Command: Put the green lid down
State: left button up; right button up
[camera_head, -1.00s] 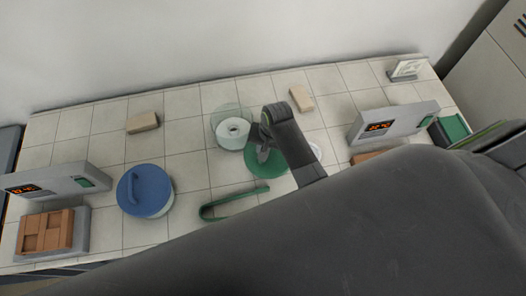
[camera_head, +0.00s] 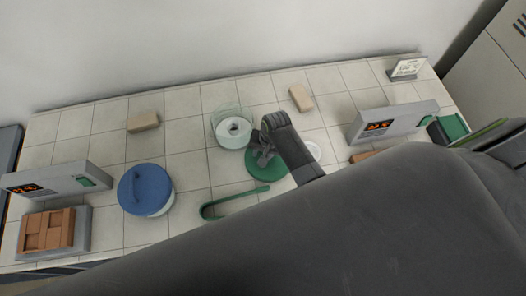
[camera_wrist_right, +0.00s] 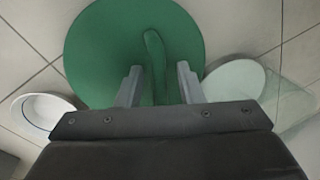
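The green lid (camera_head: 270,172), a round disc with a bar handle, appears to lie flat on the tiled table near the middle. In the right wrist view the lid (camera_wrist_right: 100,45) fills the upper middle, with its handle (camera_wrist_right: 154,60) pointing between my fingers. My right gripper (camera_head: 262,153) is over the lid. In the right wrist view the right gripper (camera_wrist_right: 159,82) is open, with a gap on each side of the handle. My left gripper is not in view.
A clear glass vessel with a white ring (camera_head: 234,132) stands just behind the lid. A white dish (camera_head: 315,151) is close on its right. Green tongs (camera_head: 234,202) lie in front-left. A blue-lidded pot (camera_head: 146,188) and furnaces (camera_head: 55,180) (camera_head: 395,121) stand farther off.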

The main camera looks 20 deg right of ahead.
jog(key=shift+r, duration=0.25)
notch_tip(320, 180, up, 12)
jog(key=s+d+b, duration=0.1)
jog(key=d, duration=0.1)
jog(key=shift+s+f, duration=0.15)
jog(key=shift+f, duration=0.05)
jog(key=shift+s+a+f, duration=0.1)
dwell(0.7)
